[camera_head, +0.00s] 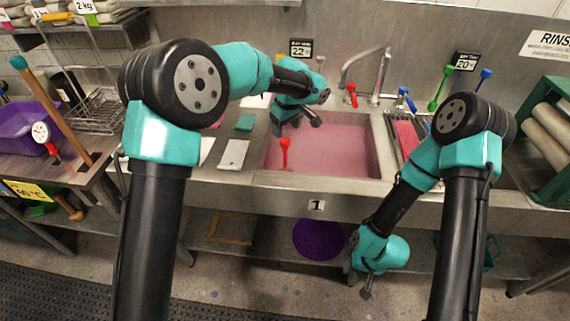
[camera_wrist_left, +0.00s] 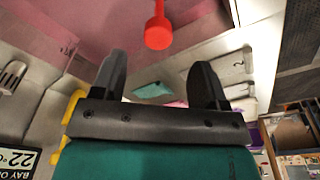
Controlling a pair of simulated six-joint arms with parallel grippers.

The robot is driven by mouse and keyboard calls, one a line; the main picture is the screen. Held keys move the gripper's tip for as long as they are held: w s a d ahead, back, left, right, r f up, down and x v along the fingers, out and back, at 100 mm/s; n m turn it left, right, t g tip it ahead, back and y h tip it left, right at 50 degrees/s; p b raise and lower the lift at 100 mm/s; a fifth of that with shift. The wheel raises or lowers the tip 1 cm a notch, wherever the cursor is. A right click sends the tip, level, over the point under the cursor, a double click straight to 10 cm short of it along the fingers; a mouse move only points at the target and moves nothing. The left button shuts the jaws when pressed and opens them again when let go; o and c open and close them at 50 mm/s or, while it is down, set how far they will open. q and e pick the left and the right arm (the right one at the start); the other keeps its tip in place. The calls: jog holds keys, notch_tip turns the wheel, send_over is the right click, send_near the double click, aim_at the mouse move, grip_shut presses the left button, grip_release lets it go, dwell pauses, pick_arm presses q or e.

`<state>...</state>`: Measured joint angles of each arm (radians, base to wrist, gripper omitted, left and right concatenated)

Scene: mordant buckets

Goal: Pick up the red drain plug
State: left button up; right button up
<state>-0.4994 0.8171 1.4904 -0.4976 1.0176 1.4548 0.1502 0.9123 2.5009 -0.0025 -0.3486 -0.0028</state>
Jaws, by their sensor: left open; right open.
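The red drain plug (camera_head: 285,144) stands upright at the left part of the sink, its round knob on top and its thin stem reaching down to the pink liquid (camera_head: 330,150). Its lower end is hard to make out. My left gripper (camera_head: 296,124) is open and empty over the sink, behind and slightly above the knob in the head view. In the left wrist view the red plug (camera_wrist_left: 158,32) shows beyond the open fingertips (camera_wrist_left: 158,72), apart from them. My right gripper (camera_head: 358,286) is open and empty, low in front of the counter.
The steel sink rim (camera_head: 320,181) surrounds the liquid. A tap (camera_head: 365,62) with a red handle (camera_head: 351,93) stands at the back. A white tray (camera_head: 233,154) and a teal block (camera_head: 245,122) lie left of the sink. A purple disc (camera_head: 318,239) lies below.

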aim_at(285, 140)
pick_arm(q)
jog(key=shift+w+a+f, duration=0.1)
jog(key=shift+f, duration=0.9)
jog(key=shift+w+a+f, duration=0.1)
jog(key=shift+f, duration=0.85)
jog(key=shift+w+a+f, duration=0.1)
jog(key=shift+w+f, duration=0.1)
jog(key=shift+f, duration=1.1)
jog(key=shift+w+f, duration=0.15)
jog(key=shift+f, duration=1.1)
jog(key=shift+c, duration=0.3)
grip_shut()
